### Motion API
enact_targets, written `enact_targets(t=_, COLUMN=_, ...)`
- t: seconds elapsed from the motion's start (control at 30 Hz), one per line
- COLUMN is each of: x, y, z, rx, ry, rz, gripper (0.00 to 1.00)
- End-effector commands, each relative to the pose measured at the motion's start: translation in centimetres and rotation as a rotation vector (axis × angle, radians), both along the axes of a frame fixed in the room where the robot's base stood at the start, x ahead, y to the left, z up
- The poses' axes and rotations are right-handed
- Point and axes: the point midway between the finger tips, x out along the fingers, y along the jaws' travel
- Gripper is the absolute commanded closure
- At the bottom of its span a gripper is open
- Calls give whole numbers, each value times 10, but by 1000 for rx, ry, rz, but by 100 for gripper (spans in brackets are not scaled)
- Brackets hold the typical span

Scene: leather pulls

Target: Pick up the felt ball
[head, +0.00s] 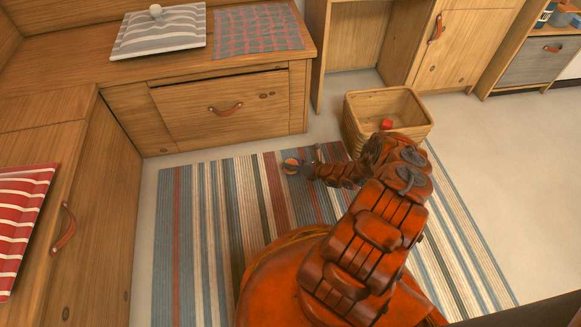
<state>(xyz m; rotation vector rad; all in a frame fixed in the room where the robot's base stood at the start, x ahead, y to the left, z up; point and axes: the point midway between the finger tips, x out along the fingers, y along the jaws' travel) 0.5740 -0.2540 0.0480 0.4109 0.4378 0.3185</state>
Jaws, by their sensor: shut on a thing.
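My gripper (293,166) is at the end of my orange arm, low over the striped rug in the middle of the head view. It is shut on a small orange, rounded thing (291,161), which looks like the felt ball. Dark fingers cover part of the ball. From this angle I cannot tell whether the ball touches the rug or is just above it.
A wicker basket (361,128) with a red block (386,124) inside stands right of my gripper. Behind is a wooden bench with a drawer (225,108), a grey striped cushion (140,40) and a pale round thing (155,11). The striped rug (215,235) is clear at left.

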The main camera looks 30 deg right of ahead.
Motion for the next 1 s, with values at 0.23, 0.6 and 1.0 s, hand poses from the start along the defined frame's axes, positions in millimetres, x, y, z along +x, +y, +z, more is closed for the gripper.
enact_targets(t=0.23, x=0, y=0, z=0, rx=0, ry=0, rz=-1, gripper=69)
enact_targets(t=0.6, x=0, y=0, z=24, rx=-1, ry=0, rz=2, gripper=69)
enact_targets(t=1.0, x=-40, y=56, z=46, rx=6, ry=5, rz=3, gripper=69)
